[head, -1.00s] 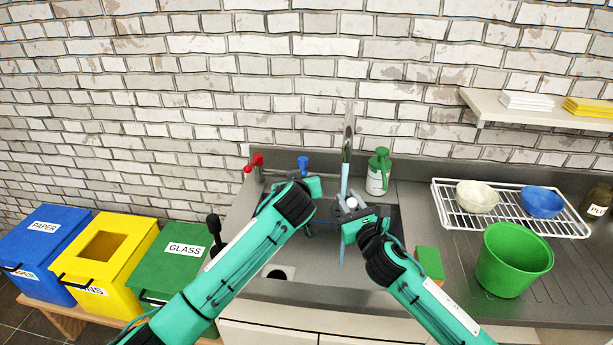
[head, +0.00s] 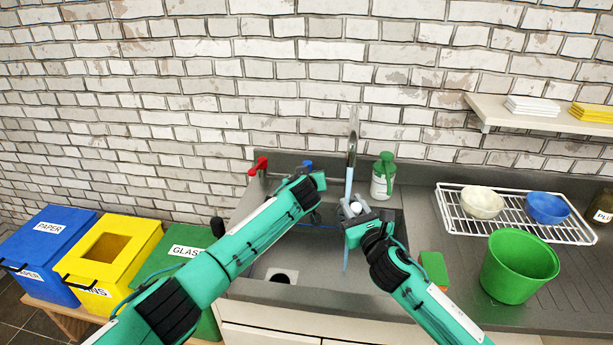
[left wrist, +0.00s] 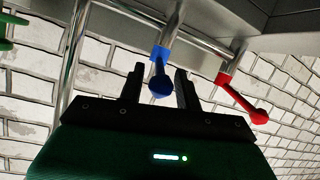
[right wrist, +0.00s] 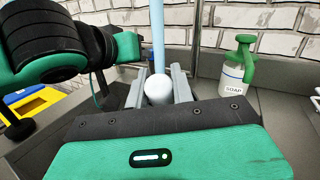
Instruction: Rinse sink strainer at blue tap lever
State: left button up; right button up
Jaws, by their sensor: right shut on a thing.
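My right gripper (head: 352,215) is shut on the sink strainer, whose round white knob (right wrist: 158,88) shows between its fingers; the rest of the strainer is mostly hidden. It is held over the sink (head: 310,258). A pale blue water stream (head: 349,185) runs from the tap (head: 351,145) down at the strainer; it also shows below the gripper. My left gripper (head: 318,182) is at the blue tap lever (head: 308,164), partly covering it in the head view. In the left wrist view, its fingers stand apart, one on each side of the blue lever (left wrist: 161,75).
A red lever (head: 258,166) is left of the blue one. A green soap bottle (head: 383,178) stands right of the tap. A sponge (head: 433,268), a green bucket (head: 518,266) and a dish rack (head: 450,205) with bowls are on the right counter. Waste bins (head: 115,258) stand left.

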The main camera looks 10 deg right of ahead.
pick_arm(q)
jog(key=shift+w+f, duration=0.2)
jog(key=shift+w, duration=0.4)
grip_shut()
jog(key=shift+w+a+m+h, duration=0.1)
jog(key=shift+a+m+h, duration=0.35)
jog(key=shift+m+h, duration=0.3)
grip_release()
